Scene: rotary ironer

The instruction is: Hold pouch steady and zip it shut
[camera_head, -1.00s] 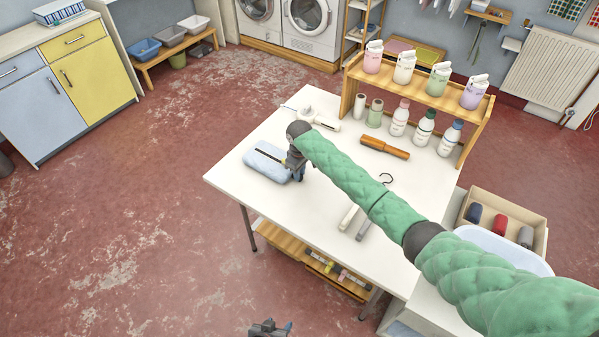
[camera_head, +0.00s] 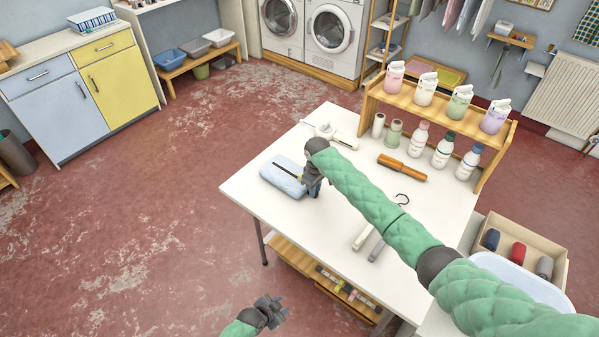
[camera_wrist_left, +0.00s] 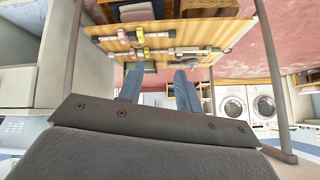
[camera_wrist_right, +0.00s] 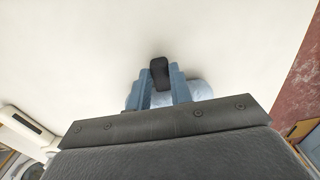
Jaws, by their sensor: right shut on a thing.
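A light blue pouch (camera_head: 281,178) lies flat near the left edge of the white table (camera_head: 262,213). Whether the tab is joined to the zip is hidden. My left gripper (camera_head: 277,307) is open and empty, low in front of the table; its spread fingers (camera_wrist_left: 158,85) show in the left wrist view.
A wooden rack (camera_head: 430,107) with several bottles stands at the table's back. A wooden-handled tool (camera_head: 402,167) and a hanger (camera_head: 378,236) lie near my right arm. A lower shelf (camera_head: 290,257) is under the table. The floor to the left is clear.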

